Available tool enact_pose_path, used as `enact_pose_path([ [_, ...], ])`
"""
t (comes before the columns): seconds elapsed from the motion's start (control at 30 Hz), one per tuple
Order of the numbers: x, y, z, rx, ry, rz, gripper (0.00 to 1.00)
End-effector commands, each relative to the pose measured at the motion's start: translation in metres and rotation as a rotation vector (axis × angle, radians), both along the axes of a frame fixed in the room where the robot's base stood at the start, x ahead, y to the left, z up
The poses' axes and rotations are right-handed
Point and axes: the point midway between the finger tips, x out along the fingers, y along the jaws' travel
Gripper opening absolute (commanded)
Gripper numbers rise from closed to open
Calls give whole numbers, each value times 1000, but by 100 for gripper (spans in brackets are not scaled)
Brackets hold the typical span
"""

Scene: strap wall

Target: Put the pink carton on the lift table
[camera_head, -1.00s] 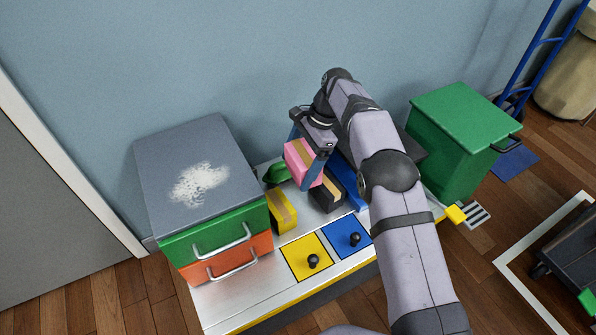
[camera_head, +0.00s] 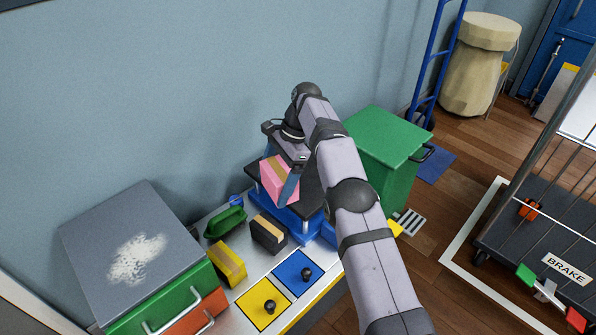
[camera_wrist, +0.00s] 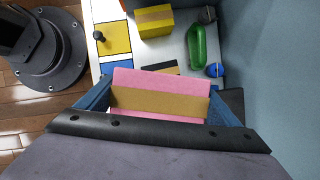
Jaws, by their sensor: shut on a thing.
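The pink carton (camera_head: 279,185) has a tan band and is held between the blue fingers of my gripper (camera_head: 281,179). In the wrist view the carton (camera_wrist: 160,82) fills the space between both fingers. The lift table (camera_head: 297,222) has a black top and a blue body and stands against the wall side of the bench. The carton is over the lift table's black top in the head view. I cannot tell whether its underside touches the top, and my gripper and arm hide part of the table.
A black carton (camera_head: 268,233), a yellow carton (camera_head: 228,264) and a green object (camera_head: 226,221) stand left of the lift table. Yellow (camera_head: 262,303) and blue (camera_head: 297,271) knobbed panels lie in front. A green bin (camera_head: 392,150) stands right. Green and orange drawers (camera_head: 160,297) are at left.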

Motion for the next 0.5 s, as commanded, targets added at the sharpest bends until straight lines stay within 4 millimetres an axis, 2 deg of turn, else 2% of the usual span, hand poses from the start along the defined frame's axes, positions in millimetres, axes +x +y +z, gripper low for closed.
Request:
enact_pose_path([
  [0.07,5,-10,5,1,-4,-18,55],
  [0.5,19,-45,19,-3,-3,-116,55],
])
